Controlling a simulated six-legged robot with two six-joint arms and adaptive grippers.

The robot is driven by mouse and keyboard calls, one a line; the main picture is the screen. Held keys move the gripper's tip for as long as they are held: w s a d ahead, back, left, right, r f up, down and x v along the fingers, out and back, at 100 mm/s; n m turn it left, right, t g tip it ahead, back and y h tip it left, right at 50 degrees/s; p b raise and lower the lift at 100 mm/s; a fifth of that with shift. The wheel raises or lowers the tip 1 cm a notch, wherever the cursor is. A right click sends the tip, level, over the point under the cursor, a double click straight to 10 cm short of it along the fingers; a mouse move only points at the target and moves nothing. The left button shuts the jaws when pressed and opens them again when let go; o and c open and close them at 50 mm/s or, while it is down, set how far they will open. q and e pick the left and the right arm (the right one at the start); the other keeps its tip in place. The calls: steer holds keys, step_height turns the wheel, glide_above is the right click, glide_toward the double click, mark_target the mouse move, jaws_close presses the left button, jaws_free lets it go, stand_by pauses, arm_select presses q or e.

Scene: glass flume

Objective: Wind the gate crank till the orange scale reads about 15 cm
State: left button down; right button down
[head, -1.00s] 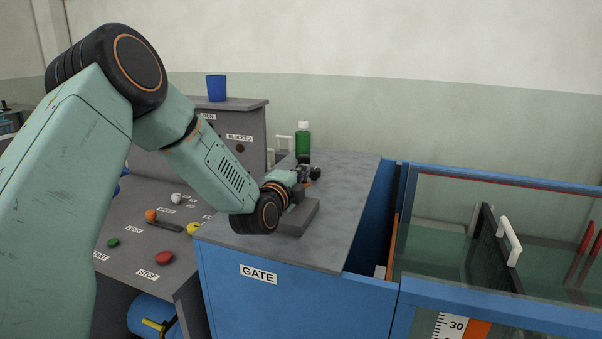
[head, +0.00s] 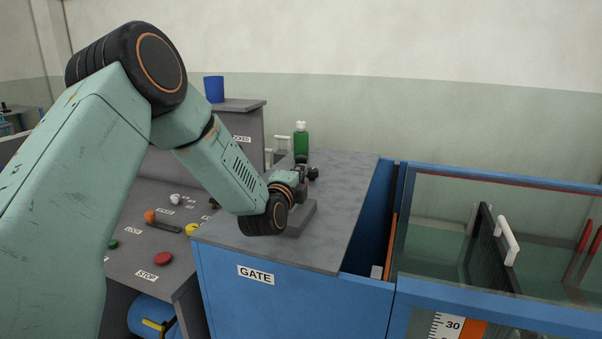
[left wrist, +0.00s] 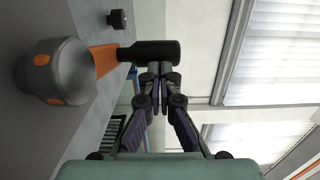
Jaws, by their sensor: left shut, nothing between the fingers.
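The gate crank shows in the left wrist view: a grey hub with orange spots (left wrist: 55,72), an orange arm (left wrist: 105,60) and a black handle (left wrist: 150,52). My left gripper (left wrist: 160,68) is shut and empty, its fingertips right at the handle; I cannot tell whether they touch it. In the head view my left gripper (head: 300,163) is small, above the grey top marked GATE, and my wrist hides most of the crank. The white scale (head: 447,327) with an orange strip (head: 473,329) shows a 30 at the bottom edge; its pointer reading cannot be made out. My right gripper is not in view.
The blue GATE cabinet (head: 290,305) adjoins the glass flume (head: 440,235), which has a white-handled dark screen (head: 508,242). A green bottle (head: 301,143) stands behind the crank. A control desk with a red STOP button (head: 163,258) lies at left.

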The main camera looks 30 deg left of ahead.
arm_select(q)
steer(key=shift+a+y, duration=0.2)
steer(key=shift+y, duration=0.1)
steer(key=shift+n, duration=0.3)
steer(key=shift+w+n+g+y+p, duration=0.1)
steer(key=shift+n+g+y+p, duration=0.25)
steer(key=shift+y, duration=0.25)
steer(key=shift+w+a+n+g+y+p, duration=0.1)
steer(key=shift+a+n+g+y+p, duration=0.3)
steer(key=shift+y, duration=0.3)
steer(key=n+g+y, duration=0.1)
steer(key=n+g+y+p, duration=0.1)
steer(key=y, duration=0.1)
steer(key=shift+w+a+r+n+p, duration=0.1)
steer(key=shift+w+a+n+p, duration=0.05)
steer(key=shift+a+n+p, duration=0.15)
steer(key=shift+s+a+r+p, duration=0.1)
steer(key=shift+s+a+p, duration=0.1)
steer(key=shift+a+p, duration=0.45)
steer(key=shift+w, duration=0.1)
